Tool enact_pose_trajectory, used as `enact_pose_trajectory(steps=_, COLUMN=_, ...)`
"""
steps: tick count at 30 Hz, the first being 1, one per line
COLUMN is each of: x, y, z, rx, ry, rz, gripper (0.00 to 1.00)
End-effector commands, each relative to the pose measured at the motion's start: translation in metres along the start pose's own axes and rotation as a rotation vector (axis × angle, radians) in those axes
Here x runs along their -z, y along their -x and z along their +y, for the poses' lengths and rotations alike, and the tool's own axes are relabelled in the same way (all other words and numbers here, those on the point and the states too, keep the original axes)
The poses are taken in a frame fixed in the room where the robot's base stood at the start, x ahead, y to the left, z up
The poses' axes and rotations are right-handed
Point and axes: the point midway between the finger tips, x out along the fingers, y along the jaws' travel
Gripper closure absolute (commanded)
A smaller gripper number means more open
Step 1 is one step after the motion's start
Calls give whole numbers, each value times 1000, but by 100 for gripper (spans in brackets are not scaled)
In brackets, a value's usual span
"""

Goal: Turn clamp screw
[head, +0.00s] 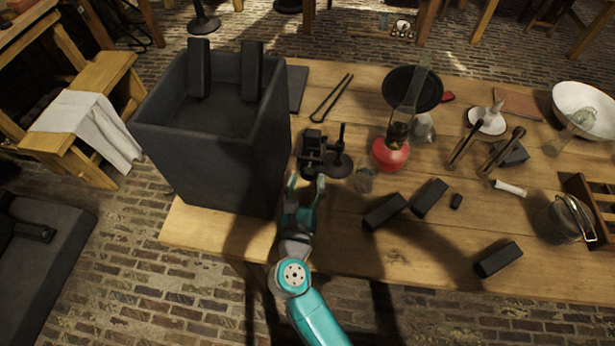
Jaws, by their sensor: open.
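A small black clamp (312,146) stands on the wooden table, just right of the large dark box. It appears to be part of a dark stand with a round base (338,165) and a short upright rod. The clamp's screw is too small and dark to make out. My gripper (306,183) is open and empty, in front of the clamp and a little below it in the picture. Its fingers point toward the clamp, with a small gap showing between them. Whether a fingertip touches the clamp cannot be told from this view.
The tall dark box (215,150) stands close on the left. A red lamp (391,153) and a small glass (363,180) stand close on the right. Dark blocks (385,212) lie on the table (400,262). Tongs (332,98) lie behind the clamp.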

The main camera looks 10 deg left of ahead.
Motion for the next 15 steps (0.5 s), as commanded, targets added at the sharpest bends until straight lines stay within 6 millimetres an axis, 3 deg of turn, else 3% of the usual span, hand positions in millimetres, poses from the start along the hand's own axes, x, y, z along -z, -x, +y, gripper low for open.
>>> enact_pose_trajectory(steps=4, x=0, y=-11, z=0, rx=1, ry=-1, rz=0, gripper=39)
enact_pose_trajectory(steps=14, x=0, y=-13, z=0, rx=0, ry=0, rz=0, gripper=39)
enact_pose_trajectory(steps=15, x=0, y=-13, z=0, rx=0, ry=0, rz=0, gripper=49)
